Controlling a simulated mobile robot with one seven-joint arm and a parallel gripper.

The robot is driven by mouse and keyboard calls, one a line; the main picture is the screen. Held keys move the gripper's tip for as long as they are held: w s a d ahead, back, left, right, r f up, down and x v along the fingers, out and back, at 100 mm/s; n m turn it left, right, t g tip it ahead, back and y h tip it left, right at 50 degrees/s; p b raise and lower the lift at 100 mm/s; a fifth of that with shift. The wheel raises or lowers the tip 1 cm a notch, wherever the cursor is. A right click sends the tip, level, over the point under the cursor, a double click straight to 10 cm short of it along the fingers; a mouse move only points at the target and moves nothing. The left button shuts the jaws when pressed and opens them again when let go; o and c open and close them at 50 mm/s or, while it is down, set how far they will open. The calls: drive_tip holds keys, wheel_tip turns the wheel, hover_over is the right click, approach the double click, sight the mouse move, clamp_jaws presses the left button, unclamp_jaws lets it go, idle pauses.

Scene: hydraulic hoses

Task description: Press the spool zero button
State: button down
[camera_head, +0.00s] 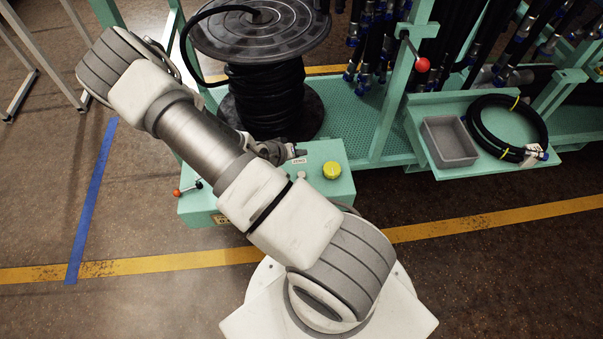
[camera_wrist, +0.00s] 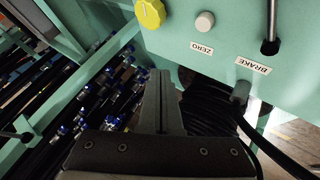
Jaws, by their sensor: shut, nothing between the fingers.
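The spool zero button is a small grey round button (camera_wrist: 204,21) on a mint-green control box, with a ZERO label (camera_wrist: 194,47) beside it in the wrist view. In the head view the button (camera_head: 301,174) shows small on the box top, just past the edge of my arm. My gripper (camera_wrist: 159,72) is shut and empty, its fingertips apart from the button, below and left of it in the wrist view. In the head view the gripper (camera_head: 299,153) is near the box's far edge, beside the ZERO label, partly hidden by my arm.
A yellow knob (camera_head: 331,170) sits right of the button. A red-tipped lever (camera_head: 178,192) is at the box's left; the wrist view shows a BRAKE label (camera_wrist: 254,65). The black hose spool (camera_head: 262,85) stands just behind. A grey tray (camera_head: 450,141) and coiled hose (camera_head: 543,130) lie right.

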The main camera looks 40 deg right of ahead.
sight(300, 173)
drive_tip(key=shift+f, duration=0.15)
wheel_tip(300, 173, down, 9)
drive_tip(key=b, duration=0.7)
drive_tip(key=shift+r, duration=0.2)
drive_tip(key=shift+f, duration=0.1)
idle(1.5)
drive_tip(key=shift+f+b, duration=0.3)
drive_tip(key=shift+b, duration=0.05)
drive_tip(key=shift+f+b, duration=0.4)
drive_tip(key=shift+f, duration=0.15)
idle(0.5)
drive_tip(key=shift+r, duration=0.1)
drive_tip(key=shift+r+p, duration=0.8)
drive_tip(key=shift+r, duration=0.1)
drive_tip(key=shift+r+p, duration=2.1)
drive_tip(key=shift+r, duration=0.35)
